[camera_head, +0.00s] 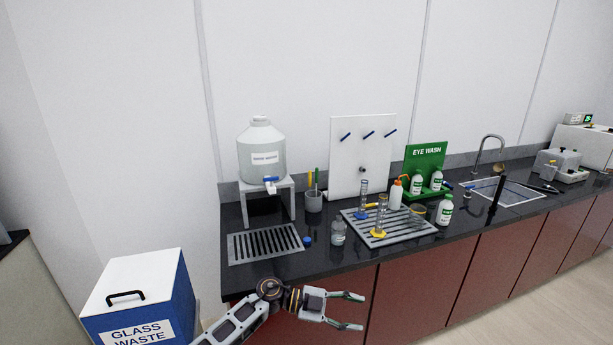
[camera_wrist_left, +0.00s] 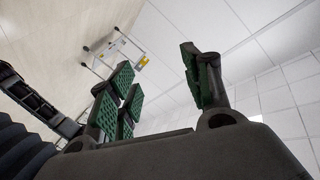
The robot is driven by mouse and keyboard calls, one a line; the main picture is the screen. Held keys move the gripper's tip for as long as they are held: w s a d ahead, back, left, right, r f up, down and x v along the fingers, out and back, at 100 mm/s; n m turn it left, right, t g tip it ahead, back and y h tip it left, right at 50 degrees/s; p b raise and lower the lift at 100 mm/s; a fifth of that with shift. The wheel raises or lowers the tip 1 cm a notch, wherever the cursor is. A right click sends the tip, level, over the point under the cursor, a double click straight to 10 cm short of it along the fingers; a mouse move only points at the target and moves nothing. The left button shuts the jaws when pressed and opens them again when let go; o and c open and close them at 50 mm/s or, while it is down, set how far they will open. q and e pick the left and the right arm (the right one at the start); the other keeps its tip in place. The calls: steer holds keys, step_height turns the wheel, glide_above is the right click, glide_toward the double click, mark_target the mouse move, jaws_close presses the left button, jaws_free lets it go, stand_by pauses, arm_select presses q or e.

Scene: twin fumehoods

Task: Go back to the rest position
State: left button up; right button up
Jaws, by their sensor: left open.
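My left gripper (camera_head: 352,311) is in the lower middle of the head view, in front of the red-brown cabinet doors and below the counter's front edge. Its fingers point right, are spread apart and hold nothing. My right gripper does not show in either view.
A black counter (camera_head: 290,269) bears a drying rack (camera_head: 353,217) with cylinders and bottles, a water carboy (camera_head: 261,158), a clear bottle (camera_head: 338,234) and a sink (camera_head: 520,194). A blue glass waste bin (camera_head: 187,295) stands left of my arm. Floor at lower right is clear.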

arm_select(q)
steer(key=w+a+f+n+t+y, duration=0.1)
steer(key=w+a+f+n+t, duration=0.4)
steer(key=f, duration=0.4)
steer(key=w+a+f+n+t+y, duration=0.1)
steer(key=w+a+f+n+t, duration=0.1)
steer(key=a+f+n+t, duration=0.6)
steer(key=s+a+f+n+y, duration=0.3)
steer(key=s+a+f+y, duration=0.15)
steer(key=f, duration=0.65)
steer(key=s+a+f+n+y, duration=0.3)
steer(key=a+f, duration=0.3)
steer(key=f, duration=0.5)
steer(key=s+a+f+n+g+y, duration=0.1)
steer(key=s+a+f+g+y, duration=0.1)
steer(key=s+a+f, duration=0.5)
steer(key=s+a+f+n+g+y, duration=0.2)
steer(key=s+a+f+y, duration=0.1)
steer(key=s+f, duration=0.65)
steer(key=s+a+f+g, duration=0.1)
steer(key=s+f+g, duration=0.1)
steer(key=s, duration=0.8)
steer(key=s+a+f+n+g+y, duration=0.1)
steer(key=s+a+f+g, duration=0.1)
steer(key=s, duration=0.7)
steer(key=s+a+f+g, duration=0.2)
steer(key=s+f, duration=0.1)
steer(key=s, duration=0.7)
steer(key=shift+s+n+y, duration=0.3)
steer(key=shift+s+y, duration=0.05)
